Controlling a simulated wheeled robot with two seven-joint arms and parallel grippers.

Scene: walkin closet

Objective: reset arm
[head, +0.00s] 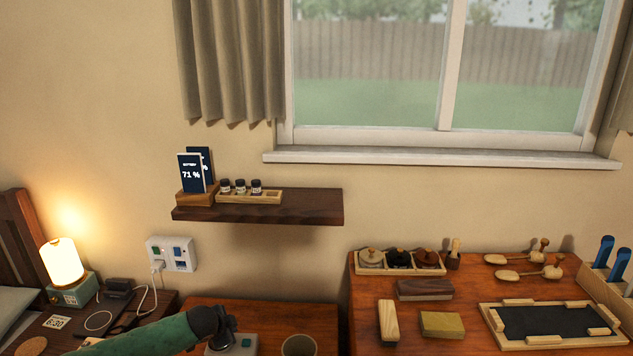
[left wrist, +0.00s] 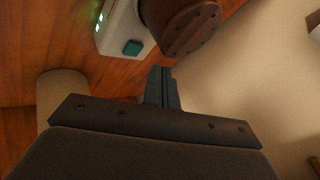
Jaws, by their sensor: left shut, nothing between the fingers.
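My left gripper (head: 226,328) comes in at the bottom of the head view on a green-sleeved arm. It hangs over a low wooden surface, just above a grey box with a teal button. In the left wrist view my left gripper's dark fingers (left wrist: 161,80) are together, with nothing between them. The grey box (left wrist: 124,32) with its teal button and small green lights lies beyond them. A dark brown round piece (left wrist: 188,30) overlaps the box's right side there. My right gripper is in neither view.
A cup (head: 299,346) stands right of the grey box. A wall shelf (head: 310,207) holds small jars. A desk (head: 462,275) with wooden blocks and a framed slate (head: 545,322) is at right.

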